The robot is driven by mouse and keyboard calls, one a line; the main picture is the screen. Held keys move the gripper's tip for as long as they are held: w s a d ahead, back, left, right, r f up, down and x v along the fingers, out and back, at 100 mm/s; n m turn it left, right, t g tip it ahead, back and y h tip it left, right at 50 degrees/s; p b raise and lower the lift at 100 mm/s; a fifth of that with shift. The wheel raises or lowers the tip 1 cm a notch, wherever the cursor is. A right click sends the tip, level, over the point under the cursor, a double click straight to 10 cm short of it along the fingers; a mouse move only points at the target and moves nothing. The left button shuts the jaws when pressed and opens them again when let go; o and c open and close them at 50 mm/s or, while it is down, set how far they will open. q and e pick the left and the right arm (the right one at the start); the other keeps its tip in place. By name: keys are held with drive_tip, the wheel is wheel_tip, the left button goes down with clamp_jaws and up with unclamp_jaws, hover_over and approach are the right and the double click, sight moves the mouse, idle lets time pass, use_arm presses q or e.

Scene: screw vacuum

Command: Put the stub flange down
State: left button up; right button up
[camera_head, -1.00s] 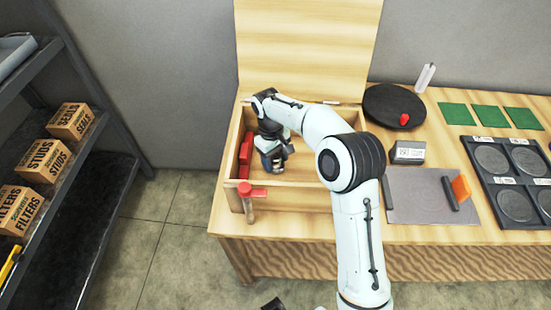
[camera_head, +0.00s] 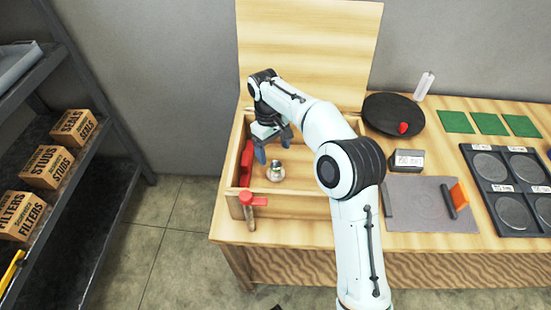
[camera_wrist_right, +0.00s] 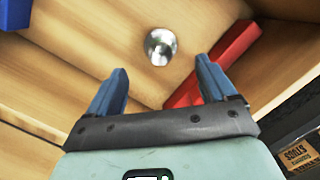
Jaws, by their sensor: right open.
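The stub flange (camera_head: 275,171) is a small shiny metal piece with a round base. It rests on the floor of the open wooden box (camera_head: 290,186), towards its left end. It also shows in the right wrist view (camera_wrist_right: 160,46), beyond the fingertips and clear of both. My right gripper (camera_head: 274,149) is open and empty, just behind and above the flange inside the box. Its two blue fingers are spread apart in the right wrist view (camera_wrist_right: 162,66). My left gripper is not in view.
Red blocks (camera_head: 246,163) lie along the box's left wall. A red-headed tool (camera_head: 249,199) hangs at the front wall. The raised lid (camera_head: 300,45) stands behind. A black disc (camera_head: 385,112), grey mat (camera_head: 420,210) and dark tray (camera_head: 478,185) lie to the right.

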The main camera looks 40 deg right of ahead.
drive_tip(key=r, duration=0.4)
drive_tip(key=shift+w+p, duration=0.3)
drive_tip(key=shift+p, duration=0.1)
drive_tip(key=shift+f, duration=0.1)
